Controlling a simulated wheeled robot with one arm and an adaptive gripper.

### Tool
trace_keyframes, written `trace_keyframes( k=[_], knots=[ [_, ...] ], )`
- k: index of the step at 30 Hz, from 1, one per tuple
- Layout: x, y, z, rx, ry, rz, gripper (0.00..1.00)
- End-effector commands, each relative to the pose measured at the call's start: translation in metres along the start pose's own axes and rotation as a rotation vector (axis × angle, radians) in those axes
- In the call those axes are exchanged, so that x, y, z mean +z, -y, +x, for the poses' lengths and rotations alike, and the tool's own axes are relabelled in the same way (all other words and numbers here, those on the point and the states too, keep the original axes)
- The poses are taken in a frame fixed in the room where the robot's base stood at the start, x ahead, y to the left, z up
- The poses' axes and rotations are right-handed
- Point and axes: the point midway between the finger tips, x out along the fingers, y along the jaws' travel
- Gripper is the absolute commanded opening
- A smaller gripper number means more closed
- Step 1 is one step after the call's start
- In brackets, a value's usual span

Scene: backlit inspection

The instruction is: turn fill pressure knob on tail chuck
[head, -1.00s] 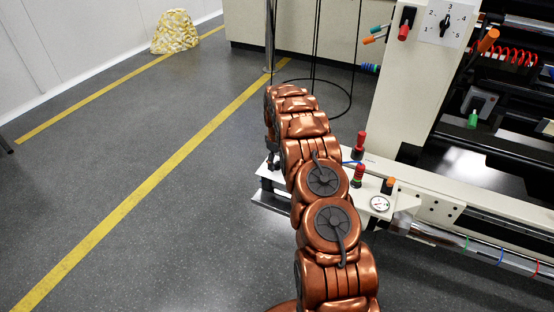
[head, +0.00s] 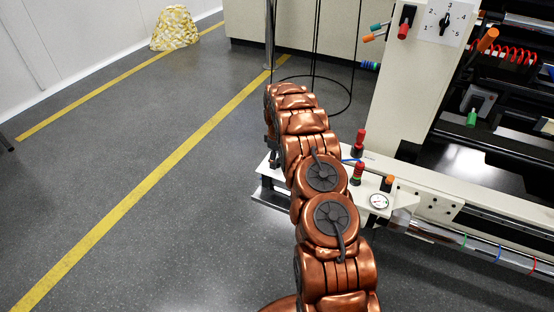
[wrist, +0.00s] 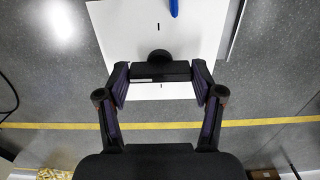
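In the wrist view, the dark knob (wrist: 160,72) has a wide bar-shaped grip with a rounded dark part above it. It sits over a white plate (wrist: 112,32) with short black marks above and below the knob. My gripper (wrist: 160,78) has one finger at each end of the bar. Both pads appear to touch the ends, so it looks shut on the knob. A short white line shows near the bar's lower left edge. In the head view my copper arm hides the gripper and knob. Part of the white plate (head: 268,168) shows beside the arm.
A pale machine post (head: 404,100) rises behind. Open grey floor (head: 130,130) lies left. A blue piece (wrist: 173,8) lies on the plate.

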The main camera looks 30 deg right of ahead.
Motion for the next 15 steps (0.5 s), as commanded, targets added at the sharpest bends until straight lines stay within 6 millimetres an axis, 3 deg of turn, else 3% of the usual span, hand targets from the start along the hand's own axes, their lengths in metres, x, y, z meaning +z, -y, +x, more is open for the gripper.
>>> trace_keyframes(
  k=[7,15],
  knots=[
    [-0.0006,0.0,-0.0005,0.0,-0.001,0.0,0.91],
    [0.0,-0.0002,-0.0002,0.0,-0.001,0.001,0.92]
  ],
)
